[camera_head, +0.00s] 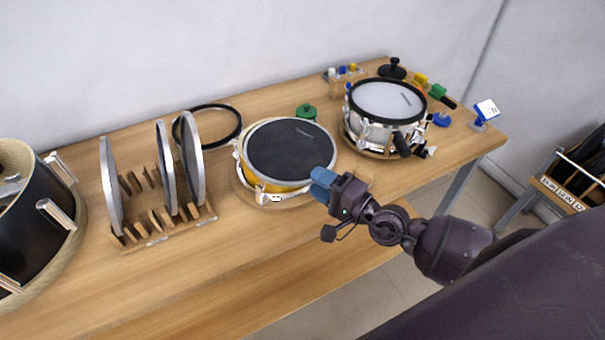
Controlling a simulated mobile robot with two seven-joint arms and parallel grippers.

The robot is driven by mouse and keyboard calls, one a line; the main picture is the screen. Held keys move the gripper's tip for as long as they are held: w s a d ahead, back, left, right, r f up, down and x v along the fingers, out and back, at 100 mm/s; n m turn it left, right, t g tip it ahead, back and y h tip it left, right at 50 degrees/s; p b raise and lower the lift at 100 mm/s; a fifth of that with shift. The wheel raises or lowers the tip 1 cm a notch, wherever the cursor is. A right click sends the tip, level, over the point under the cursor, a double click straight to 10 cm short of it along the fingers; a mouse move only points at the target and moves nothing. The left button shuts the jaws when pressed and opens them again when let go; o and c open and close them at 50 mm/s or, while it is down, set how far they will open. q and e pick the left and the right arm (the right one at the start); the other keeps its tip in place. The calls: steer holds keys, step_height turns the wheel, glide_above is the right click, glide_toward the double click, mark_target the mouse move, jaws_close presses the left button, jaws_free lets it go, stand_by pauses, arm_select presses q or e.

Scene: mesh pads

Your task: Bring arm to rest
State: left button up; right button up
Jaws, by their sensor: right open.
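My right gripper (321,186) has blue fingertips and comes in from the lower right. It hangs over the table's front part, at the front right edge of a yellow drum (283,185) with a dark mesh pad (290,150) on top. The gripper is open, and I see nothing held in it. Whether its fingertips touch the drum, I cannot tell. My left gripper is not in view.
A white drum (378,132) with a pale head stands to the right on the wooden table (240,240). A wooden rack (160,236) holds upright discs at the left, beside a black hoop (238,118). A large black drum (30,235) stands far left. Bare table lies in front.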

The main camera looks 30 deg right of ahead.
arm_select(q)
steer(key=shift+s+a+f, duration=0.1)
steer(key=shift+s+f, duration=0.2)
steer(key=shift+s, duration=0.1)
arm_select(e)
steer(key=shift+s+d+r, duration=0.25)
steer(key=shift+s+r, duration=0.05)
steer(key=shift+s, duration=0.25)
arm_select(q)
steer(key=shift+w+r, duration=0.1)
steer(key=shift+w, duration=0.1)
